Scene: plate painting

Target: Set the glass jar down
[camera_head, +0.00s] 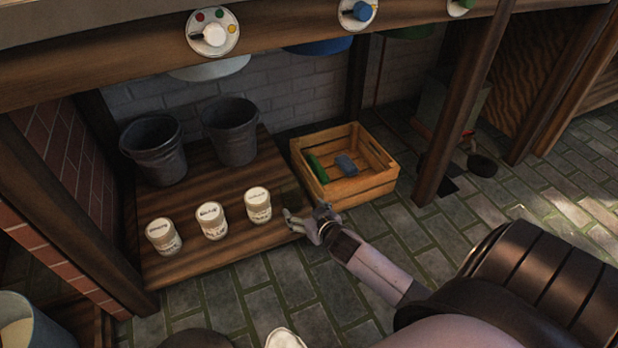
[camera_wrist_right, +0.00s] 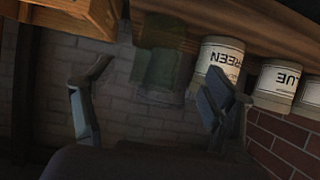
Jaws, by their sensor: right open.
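A see-through, greenish glass jar (camera_wrist_right: 160,66) shows in the right wrist view, between and beyond my fingertips, at the edge of the wooden platform (camera_head: 215,252). The view is upside down, and I cannot tell whether the jar touches a finger. In the head view I cannot make the jar out clearly. My right gripper (camera_head: 302,223) is at the platform's right front corner. Its fingers are spread wide in the right wrist view (camera_wrist_right: 153,75). My left gripper is not in view.
Three pale labelled jars (camera_head: 212,221) stand in a row left of my right gripper. Two dark buckets (camera_head: 231,130) stand behind them. A wooden crate (camera_head: 362,190) holding green and blue things is on the paving to the right. A post (camera_head: 462,110) stands beyond it.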

